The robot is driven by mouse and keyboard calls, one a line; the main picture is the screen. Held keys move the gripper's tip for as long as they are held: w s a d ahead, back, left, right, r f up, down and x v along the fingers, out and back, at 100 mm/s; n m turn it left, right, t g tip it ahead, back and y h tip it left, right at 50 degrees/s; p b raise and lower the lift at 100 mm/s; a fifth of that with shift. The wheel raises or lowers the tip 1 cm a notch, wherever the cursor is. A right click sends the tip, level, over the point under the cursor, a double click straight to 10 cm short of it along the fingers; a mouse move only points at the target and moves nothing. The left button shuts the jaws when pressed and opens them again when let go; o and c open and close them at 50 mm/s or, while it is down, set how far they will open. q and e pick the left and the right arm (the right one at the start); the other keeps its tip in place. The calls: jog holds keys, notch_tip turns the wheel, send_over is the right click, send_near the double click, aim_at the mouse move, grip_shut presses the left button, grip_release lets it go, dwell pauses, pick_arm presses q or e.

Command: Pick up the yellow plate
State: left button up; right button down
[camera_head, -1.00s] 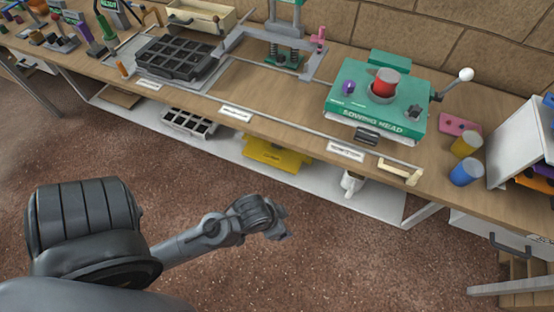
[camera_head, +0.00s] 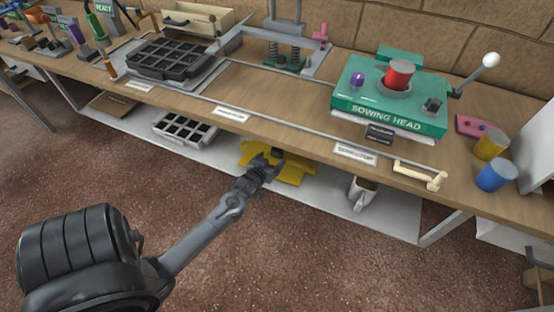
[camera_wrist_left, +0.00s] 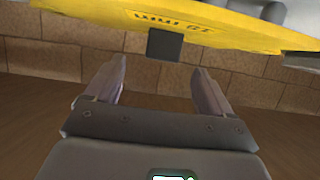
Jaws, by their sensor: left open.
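The yellow plate (camera_head: 292,173) lies on the white lower shelf under the workbench, partly hidden behind my left gripper. In the left wrist view the yellow plate (camera_wrist_left: 215,27) fills the top of the picture, with dark lettering on it and a black block (camera_wrist_left: 165,45) at its edge. My left gripper (camera_head: 268,160) reaches to the plate's front; in the wrist view its open fingers (camera_wrist_left: 158,82) point toward the black block, which appears beyond and between the tips. Nothing is between the fingers. My right gripper is not in view.
On the lower shelf (camera_head: 330,205), a grey cell tray (camera_head: 185,128) stands left of the plate and a white mug-like container (camera_head: 362,192) stands right. The workbench top (camera_head: 285,95) overhangs the shelf. The brown floor in front is clear.

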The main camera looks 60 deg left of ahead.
aim_at(276, 152)
pick_arm(q)
jog(key=x, duration=0.2)
jog(key=shift+w+a+f+b, duration=0.15)
jog(key=shift+w+a+b, duration=0.1)
jog(key=shift+b, duration=0.15)
jog(key=shift+w+a+f+b, duration=0.15)
jog(key=shift+w+f+b, duration=0.1)
jog(key=shift+b, duration=0.15)
jog(key=b+x, duration=0.3)
jog(key=x, duration=0.1)
jog(key=shift+s+a+r, duration=0.1)
jog(key=shift+a+r, duration=0.1)
jog(key=shift+w+a, duration=0.15)
jog(key=shift+w, duration=0.1)
jog(key=shift+s, duration=0.1)
jog(key=shift+c, duration=0.8)
jog(key=c, duration=1.1)
